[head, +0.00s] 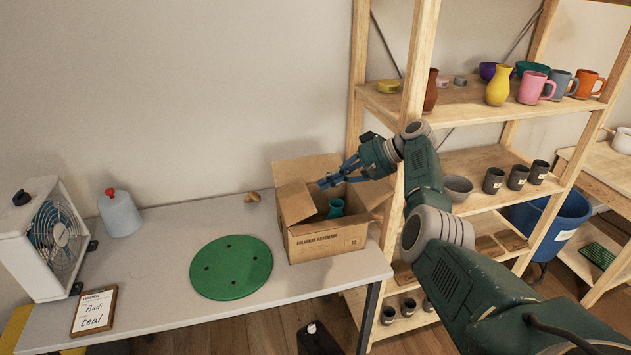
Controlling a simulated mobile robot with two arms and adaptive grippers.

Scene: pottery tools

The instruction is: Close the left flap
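An open cardboard box (327,244) stands near the right end of the grey table. Its left flap (294,202) is raised and leans at the box's left side. The back flap (303,167) stands up against the wall side, and the right flap (374,192) sticks outward under my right arm. A teal vase (336,209) shows inside the box. My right gripper (336,173) is above the back of the box, its blue fingers pointing left toward the left flap. The fingers look apart, with nothing between them. My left gripper is not in view.
A green round mat (231,268) lies left of the box. A wooden shelf (463,104) with mugs and vases stands close on the right.

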